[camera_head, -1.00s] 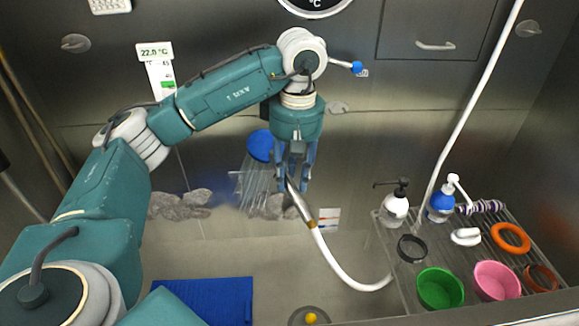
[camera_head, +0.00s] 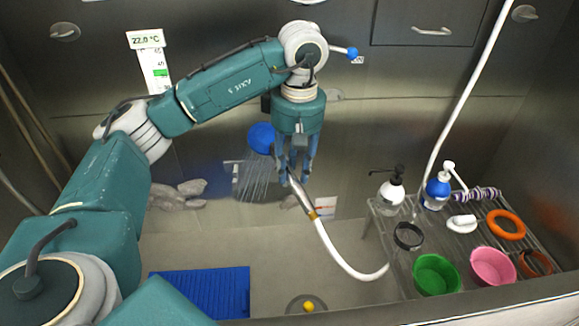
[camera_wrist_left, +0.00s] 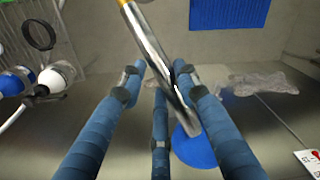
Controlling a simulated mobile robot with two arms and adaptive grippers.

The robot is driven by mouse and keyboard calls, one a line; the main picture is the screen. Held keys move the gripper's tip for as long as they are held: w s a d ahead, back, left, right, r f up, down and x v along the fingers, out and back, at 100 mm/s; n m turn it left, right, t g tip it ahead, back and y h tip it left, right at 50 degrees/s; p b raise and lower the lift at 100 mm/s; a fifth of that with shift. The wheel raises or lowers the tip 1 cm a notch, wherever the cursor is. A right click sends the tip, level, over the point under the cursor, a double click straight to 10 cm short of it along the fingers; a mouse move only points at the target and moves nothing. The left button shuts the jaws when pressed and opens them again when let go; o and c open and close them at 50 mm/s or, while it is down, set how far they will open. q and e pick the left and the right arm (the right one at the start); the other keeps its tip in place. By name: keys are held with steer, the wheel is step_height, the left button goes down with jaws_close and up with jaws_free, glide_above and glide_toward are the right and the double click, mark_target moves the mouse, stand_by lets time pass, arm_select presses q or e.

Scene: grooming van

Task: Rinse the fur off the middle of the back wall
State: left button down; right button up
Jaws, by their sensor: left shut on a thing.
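My left gripper (camera_head: 294,178) is shut on the metal handle of the shower head (camera_head: 262,138), in front of the back wall (camera_head: 350,140). The handle (camera_wrist_left: 160,60) crosses between the fingers in the left wrist view. The blue head sprays water down and left over the wall. A grey clump of fur (camera_head: 178,194) lies low on the wall, left of the spray. It also shows at the right in the left wrist view (camera_wrist_left: 262,82). No fur shows on the middle of the wall, though my gripper and the spray cover part of it. My right gripper is out of view.
A white hose (camera_head: 345,266) loops from the handle toward the rack (camera_head: 410,280) at right, which bears bottles, bowls and rings. A blue mat (camera_head: 205,292) lies on the tub floor, left of a drain with a yellow ball (camera_head: 309,307).

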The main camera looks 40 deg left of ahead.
arm_select(q)
steer(key=shift+s+a, duration=0.1)
steer(key=shift+a, duration=0.1)
steer(key=shift+s+a, duration=0.35)
steer(key=shift+w+d, duration=0.1)
steer(key=shift+d, duration=0.05)
steer(key=shift+w+d, duration=0.35)
stand_by(0.4)
steer(key=s+r+t+b, duration=0.1)
steer(key=b, duration=0.1)
steer(key=t+h+b, duration=0.1)
steer(key=b, duration=0.2)
steer(key=shift+s+d+r+h, duration=0.25)
steer(key=shift+s+r+h, duration=0.05)
steer(key=shift+s+r, duration=0.05)
steer(key=f+b, duration=0.2)
steer(key=f, duration=0.1)
steer(key=shift+w+f+b, duration=0.2)
steer(key=shift+f+b, duration=0.05)
steer(key=shift+b, duration=0.05)
steer(key=shift+s+f, duration=0.1)
steer(key=shift+s, duration=0.05)
